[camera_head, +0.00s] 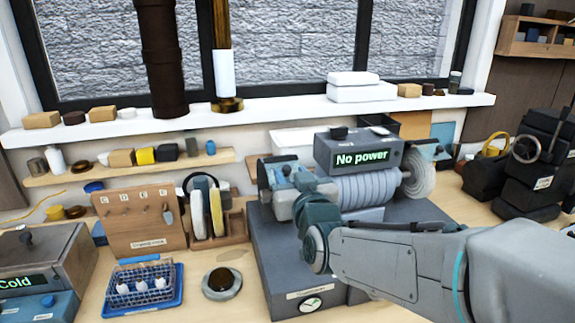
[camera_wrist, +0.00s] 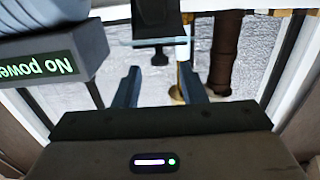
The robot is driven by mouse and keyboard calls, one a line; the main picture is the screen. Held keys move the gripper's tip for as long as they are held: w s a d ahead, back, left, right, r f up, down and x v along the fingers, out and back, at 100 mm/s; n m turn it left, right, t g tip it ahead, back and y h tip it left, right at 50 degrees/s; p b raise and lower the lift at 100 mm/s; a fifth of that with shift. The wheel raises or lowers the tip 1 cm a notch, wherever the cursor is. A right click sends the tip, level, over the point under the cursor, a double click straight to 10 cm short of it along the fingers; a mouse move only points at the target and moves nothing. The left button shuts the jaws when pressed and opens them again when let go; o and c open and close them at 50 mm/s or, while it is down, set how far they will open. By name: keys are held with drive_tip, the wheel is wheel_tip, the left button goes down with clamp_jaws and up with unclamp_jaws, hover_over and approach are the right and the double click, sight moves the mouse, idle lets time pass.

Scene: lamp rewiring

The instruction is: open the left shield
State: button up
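The grey bench machine (camera_head: 350,150), with a green "No power" display, stands on a dark base in the head view. Its left end is partly covered by my arm. In the wrist view, which is upside down, a clear pane with a dark bracket (camera_wrist: 155,22), apparently the left shield, lies beyond my gripper (camera_wrist: 160,90). The two fingers are apart with nothing visibly held between them. A small dark knob shows below the pane, between the finger directions. I cannot tell whether the fingers touch the shield. The fingertips are hard to make out in the head view.
A wooden tool rack (camera_head: 140,225), a blue tray (camera_head: 172,303) with white bulbs and a round dish (camera_head: 221,284) stand left of the machine. Dark equipment (camera_head: 535,165) stands at the right. A window shelf (camera_head: 270,112) runs behind.

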sight(287, 169)
drive_tip(key=shift+p+x, duration=0.35)
drive_tip(key=shift+x, duration=1.8)
clamp_jaws()
